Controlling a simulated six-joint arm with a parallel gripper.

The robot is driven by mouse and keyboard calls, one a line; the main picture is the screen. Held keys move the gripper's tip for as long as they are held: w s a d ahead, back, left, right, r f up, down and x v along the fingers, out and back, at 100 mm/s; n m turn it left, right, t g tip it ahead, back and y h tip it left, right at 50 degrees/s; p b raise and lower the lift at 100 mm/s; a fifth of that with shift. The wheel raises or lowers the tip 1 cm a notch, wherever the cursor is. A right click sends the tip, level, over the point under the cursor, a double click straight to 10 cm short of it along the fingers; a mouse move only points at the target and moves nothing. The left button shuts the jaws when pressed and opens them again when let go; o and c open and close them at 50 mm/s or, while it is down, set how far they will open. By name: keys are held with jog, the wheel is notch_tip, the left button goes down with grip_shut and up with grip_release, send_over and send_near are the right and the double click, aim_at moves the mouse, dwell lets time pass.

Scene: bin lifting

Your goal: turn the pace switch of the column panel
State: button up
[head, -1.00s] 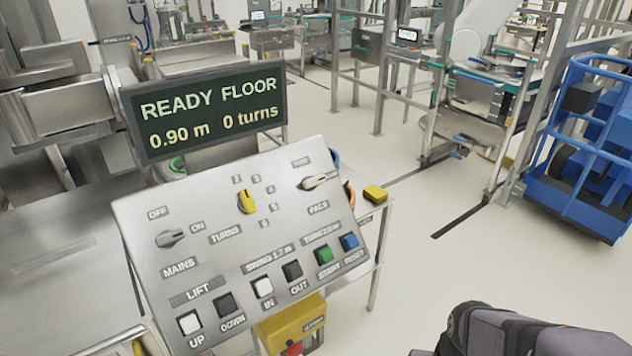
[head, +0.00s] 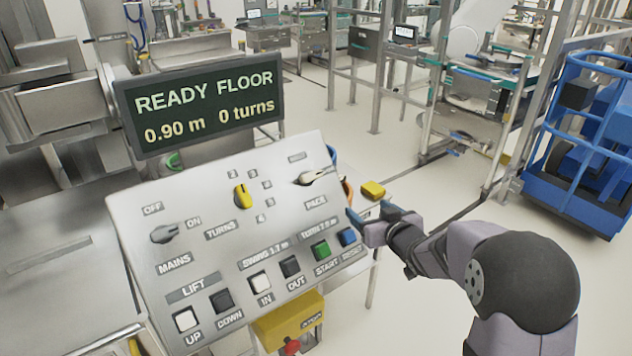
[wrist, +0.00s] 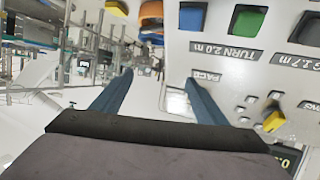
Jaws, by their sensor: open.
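The pace switch (head: 312,178) is a pale lever knob at the upper right of the tilted grey column panel (head: 150,275), above the PACE label. Its lever points to the right. My gripper (head: 367,215) is just off the panel's right edge, to the right of and below the switch, touching nothing that I can see. In the wrist view my gripper's two blue fingers (wrist: 160,90) are spread apart with nothing between them.
A yellow turns knob (head: 243,196) and a grey mains knob (head: 166,234) are on the same panel. Green start (head: 320,251) and blue reset (head: 348,237) buttons lie near my gripper. A yellow box (head: 373,190) is behind it. The display (head: 205,110) reads READY FLOOR.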

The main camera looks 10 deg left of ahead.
aim_at(314, 178)
jog(key=shift+w+a+r+n+y+p, duration=0.3)
jog(key=shift+w+a+r+n+y, duration=0.6)
jog(key=shift+a, duration=1.25)
jog(key=shift+w+a+r+n+y+p, duration=0.4)
jog(key=shift+a+y, duration=0.95)
jog(key=shift+a, duration=0.85)
jog(key=shift+w+a+r+n+y+p, duration=0.2)
jog(key=shift+w+a+r+n+y, duration=0.4)
jog(key=shift+a+y, duration=1.05)
jog(key=shift+w+a+h+p, duration=0.25)
jog(key=shift+w+a, duration=0.25)
jog(key=shift+a, duration=0.2)
jog(key=shift+w+a+h+p, duration=0.1)
jog(key=shift+w+a+h, duration=0.15)
jog(key=shift+w+a, duration=0.3)
jog(key=shift+s+a, duration=0.1)
jog(key=shift+c, duration=0.3)
jog(key=c, duration=1)
